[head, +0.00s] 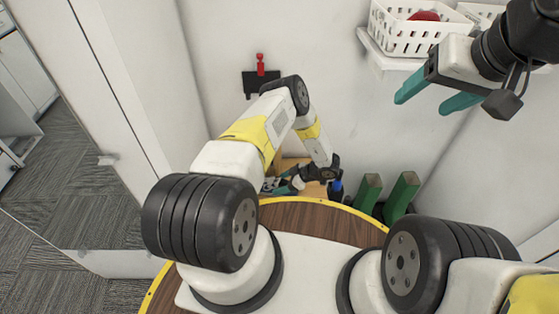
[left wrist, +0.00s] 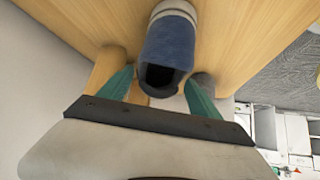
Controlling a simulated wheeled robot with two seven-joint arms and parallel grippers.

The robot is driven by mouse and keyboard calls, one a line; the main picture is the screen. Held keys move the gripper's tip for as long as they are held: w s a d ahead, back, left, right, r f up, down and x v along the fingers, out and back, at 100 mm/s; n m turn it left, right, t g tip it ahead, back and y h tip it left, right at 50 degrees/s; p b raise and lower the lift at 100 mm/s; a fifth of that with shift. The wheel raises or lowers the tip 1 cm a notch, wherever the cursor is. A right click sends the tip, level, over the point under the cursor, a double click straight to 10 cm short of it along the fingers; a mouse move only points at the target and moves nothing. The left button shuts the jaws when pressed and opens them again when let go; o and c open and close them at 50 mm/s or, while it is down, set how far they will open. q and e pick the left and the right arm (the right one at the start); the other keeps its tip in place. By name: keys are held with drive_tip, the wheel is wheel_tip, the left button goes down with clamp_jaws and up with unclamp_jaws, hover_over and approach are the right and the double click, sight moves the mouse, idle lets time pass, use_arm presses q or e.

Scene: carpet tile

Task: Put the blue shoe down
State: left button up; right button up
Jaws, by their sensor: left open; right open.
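The blue shoe (left wrist: 170,42), with a pale band and a dark opening, rests on a light wooden surface (left wrist: 252,28) in the left wrist view. My left gripper (left wrist: 160,78) is open, with one teal finger on each side of the shoe's near end. I see no firm contact between fingers and shoe. In the head view my left gripper (head: 288,184) is low by the wall, and only a small blue and white patch shows near its fingertips. My right gripper (head: 424,102) is open and empty, raised at the upper right.
Two green upright pieces (head: 369,190) and a small blue object (head: 336,189) stand right of my left gripper. A white basket (head: 408,32) with a red item sits on a wall shelf. A red item (head: 260,64) is at a black wall holder.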

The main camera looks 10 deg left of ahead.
sight(273, 186)
use_arm(q)
drive_tip(key=x, duration=0.5)
drive_tip(key=shift+a+f, duration=0.3)
drive_tip(key=c, duration=1.3)
drive_tip(key=shift+r, duration=0.1)
